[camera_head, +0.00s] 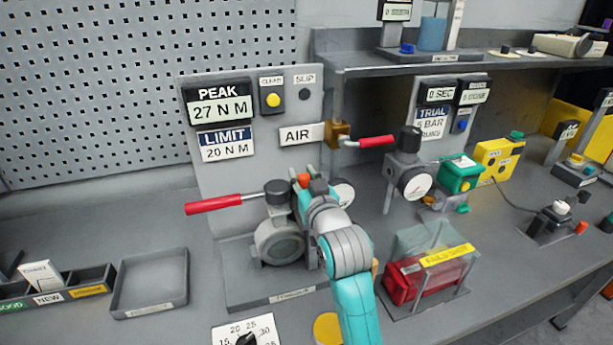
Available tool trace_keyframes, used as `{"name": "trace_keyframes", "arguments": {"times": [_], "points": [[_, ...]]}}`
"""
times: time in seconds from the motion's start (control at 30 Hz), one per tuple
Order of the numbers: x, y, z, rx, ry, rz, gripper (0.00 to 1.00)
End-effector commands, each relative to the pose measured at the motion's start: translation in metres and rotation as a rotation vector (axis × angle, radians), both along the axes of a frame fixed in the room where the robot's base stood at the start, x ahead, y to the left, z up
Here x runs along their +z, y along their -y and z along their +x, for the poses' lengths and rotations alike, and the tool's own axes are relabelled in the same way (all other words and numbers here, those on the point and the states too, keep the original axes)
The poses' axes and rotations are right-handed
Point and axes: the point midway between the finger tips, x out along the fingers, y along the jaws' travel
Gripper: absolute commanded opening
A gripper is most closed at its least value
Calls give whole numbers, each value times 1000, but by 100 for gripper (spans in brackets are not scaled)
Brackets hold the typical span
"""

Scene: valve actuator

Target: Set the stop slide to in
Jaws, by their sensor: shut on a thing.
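A grey valve actuator (280,243) stands on its plate, with a red-handled lever (214,204) sticking out to the left. My arm reaches up from the bottom to the actuator's right side. My gripper (311,184) is mostly hidden by my own wrist. Its dark end sits against a small orange-red piece (303,180) at the top of the actuator, and it appears shut on that piece. No label marks the stop slide, and I cannot read its position; part of the actuator's right side is hidden behind my wrist.
A panel behind shows PEAK 27 N M (219,102) and LIMIT 20 N M (227,142). A red-handled air valve (376,141) and a gauge (414,184) stand to the right. A clear-covered red unit (404,284) is close right of my arm. An empty tray (150,310) lies left.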

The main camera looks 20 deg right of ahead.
Motion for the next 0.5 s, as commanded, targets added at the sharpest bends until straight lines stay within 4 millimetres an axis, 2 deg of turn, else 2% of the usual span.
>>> {"name": "trace_keyframes", "arguments": {"times": [0.1,0.13,0.17,0.5], "points": [[0,1,0,-1,-1,0,0],[0,1,0,-1,-1,0,32],[0,1,0,-1,-1,0,40],[0,1,-1,-1,0,0,42]]}}
